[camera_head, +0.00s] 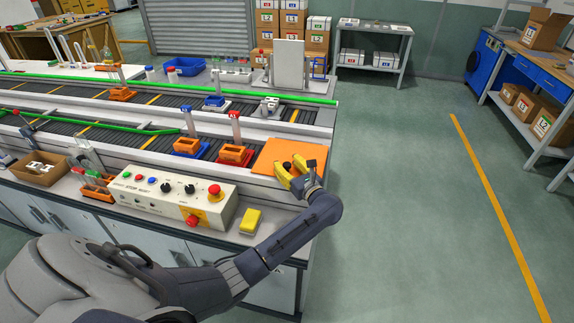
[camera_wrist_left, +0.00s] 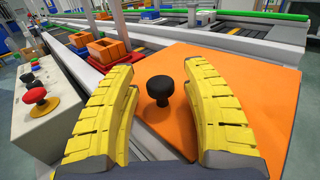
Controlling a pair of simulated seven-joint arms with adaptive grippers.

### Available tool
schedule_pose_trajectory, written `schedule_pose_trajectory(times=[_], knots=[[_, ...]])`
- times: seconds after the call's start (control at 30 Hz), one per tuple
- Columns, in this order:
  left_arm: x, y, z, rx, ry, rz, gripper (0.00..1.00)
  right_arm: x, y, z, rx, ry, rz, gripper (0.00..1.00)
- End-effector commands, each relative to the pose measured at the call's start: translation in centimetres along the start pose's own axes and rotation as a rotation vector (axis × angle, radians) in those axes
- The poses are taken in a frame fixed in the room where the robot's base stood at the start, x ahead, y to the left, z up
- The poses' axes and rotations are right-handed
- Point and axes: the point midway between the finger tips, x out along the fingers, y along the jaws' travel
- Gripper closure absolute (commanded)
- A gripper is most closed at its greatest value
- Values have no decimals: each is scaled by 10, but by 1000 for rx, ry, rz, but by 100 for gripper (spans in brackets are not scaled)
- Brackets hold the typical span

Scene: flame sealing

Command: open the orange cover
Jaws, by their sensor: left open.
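The orange cover (camera_head: 280,152) is a flat square panel at the right end of the conveyor bench. It lies flat and looks shut. In the left wrist view the orange cover (camera_wrist_left: 240,80) fills the right side, with a black round knob (camera_wrist_left: 160,89) standing on it. My left gripper (camera_head: 290,172) is over the cover's front part, its yellow fingers apart. In the left wrist view my left gripper (camera_wrist_left: 165,75) is open, with the knob between and slightly beyond its fingers, not visibly touched. In the head view the knob (camera_head: 287,165) is partly hidden by the gripper. My right gripper is not in view.
A control box (camera_head: 165,195) with buttons and red knobs stands left of the gripper. A yellow block (camera_head: 251,220) lies on the bench front. A red holder (camera_head: 236,154) with an orange frame stands left of the cover. The floor to the right is clear.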

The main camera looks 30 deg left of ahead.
Motion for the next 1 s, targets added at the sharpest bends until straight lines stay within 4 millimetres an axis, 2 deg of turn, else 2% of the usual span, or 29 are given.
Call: schedule_pose_trajectory(times=[0.33,0.37,0.8,1.0], knots=[[3,0,0,0,0,0,52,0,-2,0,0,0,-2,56],[3,0,0,0,0,0,50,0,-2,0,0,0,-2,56],[2,0,0,0,0,1,100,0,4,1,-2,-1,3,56],[2,0,0,0,-2,1,100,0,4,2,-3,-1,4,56]])
